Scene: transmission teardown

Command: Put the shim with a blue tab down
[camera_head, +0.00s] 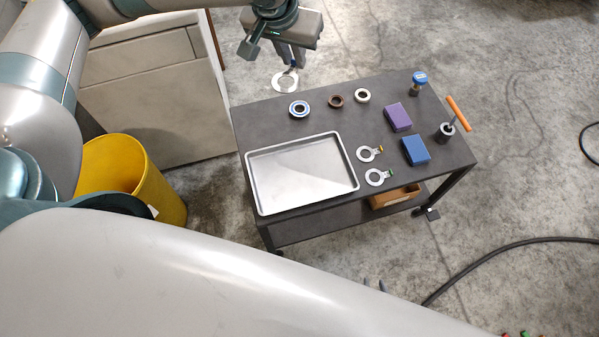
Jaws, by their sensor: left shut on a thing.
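My left gripper (291,66) reaches in from the top and is shut on a shim, a pale flat ring (284,82). The ring hangs below the fingertips, and its tab is mostly hidden between the fingers, so I cannot clearly make out its colour. In the picture the ring shows just beyond the back edge of the dark table (260,128), apart from the tabletop. Two other shims lie on the table, one with a yellow tab (368,154) and one with a green tab (376,178).
A metal tray (253,183) fills the table's front left. Purple (398,117) and blue (415,150) blocks stand right. A yellow bin (160,195) stands left.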

